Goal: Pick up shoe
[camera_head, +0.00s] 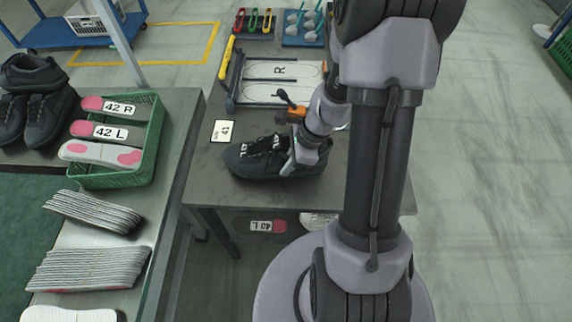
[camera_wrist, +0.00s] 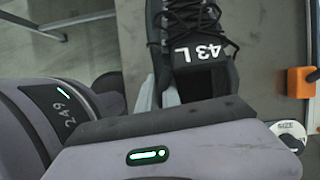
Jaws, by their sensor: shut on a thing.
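A black lace-up shoe (camera_head: 255,163) rests on the grey table in the head view, toe to the left. The wrist view shows its laces and its tongue (camera_wrist: 205,52), marked 43 L. My gripper (camera_head: 298,158) comes down over the right part of the shoe, near its opening, and is shut on it. The shoe appears to be still on the table or very close to it.
A size card (camera_head: 223,131) lies behind the shoe. A frame marked R (camera_head: 250,70) stands farther back. An orange part (camera_wrist: 300,82) is close by on the right in the wrist view. A green basket (camera_head: 150,150) with insoles stands on the left table.

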